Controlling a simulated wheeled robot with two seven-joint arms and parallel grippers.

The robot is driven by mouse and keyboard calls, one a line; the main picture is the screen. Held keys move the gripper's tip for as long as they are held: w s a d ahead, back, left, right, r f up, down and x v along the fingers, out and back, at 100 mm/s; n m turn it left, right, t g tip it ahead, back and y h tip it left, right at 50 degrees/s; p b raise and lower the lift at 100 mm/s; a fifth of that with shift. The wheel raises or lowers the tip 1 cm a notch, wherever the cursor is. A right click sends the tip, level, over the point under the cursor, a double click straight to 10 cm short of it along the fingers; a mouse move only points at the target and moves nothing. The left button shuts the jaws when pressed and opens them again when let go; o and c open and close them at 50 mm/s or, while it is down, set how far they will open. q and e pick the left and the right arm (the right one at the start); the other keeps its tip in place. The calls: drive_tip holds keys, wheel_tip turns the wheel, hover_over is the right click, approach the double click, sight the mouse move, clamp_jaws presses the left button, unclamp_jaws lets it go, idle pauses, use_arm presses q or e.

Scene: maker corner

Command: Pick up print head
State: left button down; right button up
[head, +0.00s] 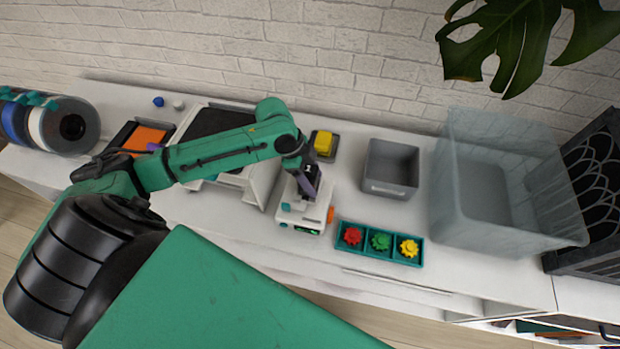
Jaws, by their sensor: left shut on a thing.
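The print head (293,213) appears to be the small white block with an orange piece on its right side and a dark green front panel. It is near the middle of the white worktop, in front of the white machine with a dark bed (215,122). My left gripper (306,190) points down onto the top of the white block and is shut on it. The fingertips are partly hidden against the block. I cannot tell whether the block touches the worktop. My right gripper is not in view.
A teal tray (338,248) with red, green and yellow gears sits just right of the block. A grey bin (390,188) and a large translucent bin (520,240) stand farther right. A yellow block (323,143) lies behind. Spools (50,125) stand at far left.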

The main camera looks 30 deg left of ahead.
use_arm(q)
wheel_tip(320, 180, up, 20)
drive_tip(key=b, duration=0.1)
